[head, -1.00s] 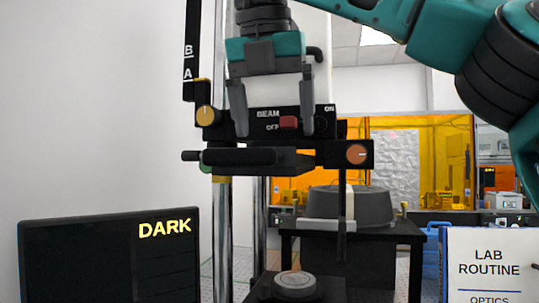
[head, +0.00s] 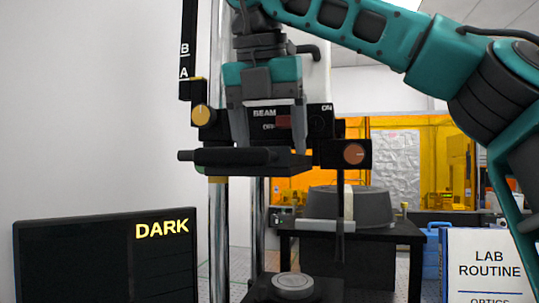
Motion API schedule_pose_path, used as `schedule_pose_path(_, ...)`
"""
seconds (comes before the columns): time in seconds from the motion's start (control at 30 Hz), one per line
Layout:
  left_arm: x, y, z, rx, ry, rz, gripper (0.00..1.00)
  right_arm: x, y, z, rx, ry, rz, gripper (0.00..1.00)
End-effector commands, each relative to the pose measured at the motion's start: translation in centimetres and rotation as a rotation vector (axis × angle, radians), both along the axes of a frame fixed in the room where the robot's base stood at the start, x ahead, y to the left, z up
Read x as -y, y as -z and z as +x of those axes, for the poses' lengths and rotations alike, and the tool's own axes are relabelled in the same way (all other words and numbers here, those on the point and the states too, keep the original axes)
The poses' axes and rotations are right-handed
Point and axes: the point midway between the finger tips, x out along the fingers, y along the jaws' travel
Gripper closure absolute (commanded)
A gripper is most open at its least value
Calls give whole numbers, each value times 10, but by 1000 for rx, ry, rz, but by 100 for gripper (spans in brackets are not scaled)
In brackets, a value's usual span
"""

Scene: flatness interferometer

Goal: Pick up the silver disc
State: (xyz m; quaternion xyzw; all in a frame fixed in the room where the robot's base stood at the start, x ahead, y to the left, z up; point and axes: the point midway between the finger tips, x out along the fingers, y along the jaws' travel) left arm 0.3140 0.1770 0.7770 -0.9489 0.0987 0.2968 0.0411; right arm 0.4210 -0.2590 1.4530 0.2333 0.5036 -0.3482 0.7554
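The silver disc (head: 293,283) lies flat on a dark stage (head: 268,291) at the bottom centre of the head view, with nothing touching it. My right gripper (head: 269,148) comes in on the arm from the right and points down, well above the disc in the picture. Its two grey fingers are spread apart with nothing visible between them. They overlap the black beam panel (head: 264,114), and their tips meet the top edge of a black horizontal block (head: 250,160); I cannot tell whether they touch it. My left gripper is out of view.
The block and an orange-knob unit (head: 352,154) hang over the stage beside chrome posts (head: 218,240). A monitor reading DARK (head: 104,255) stands left. A dark table with a grey round housing (head: 372,208) is behind; a LAB ROUTINE sign (head: 488,268) stands right.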

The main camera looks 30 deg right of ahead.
Motion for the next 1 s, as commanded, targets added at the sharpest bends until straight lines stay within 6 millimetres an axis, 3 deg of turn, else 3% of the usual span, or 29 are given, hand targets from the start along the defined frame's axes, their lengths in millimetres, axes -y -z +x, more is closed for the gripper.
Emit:
schedule_pose_path(0.07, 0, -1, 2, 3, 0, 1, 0, 0, 0, 0, 0, 0, 0, 31)
schedule_pose_path(0.5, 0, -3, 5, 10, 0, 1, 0, 0, 0, 0, 0, -1, 0, 73)
schedule_pose_path(1.0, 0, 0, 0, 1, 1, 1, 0, -1, -11, 0, 0, 1, -1, 74)
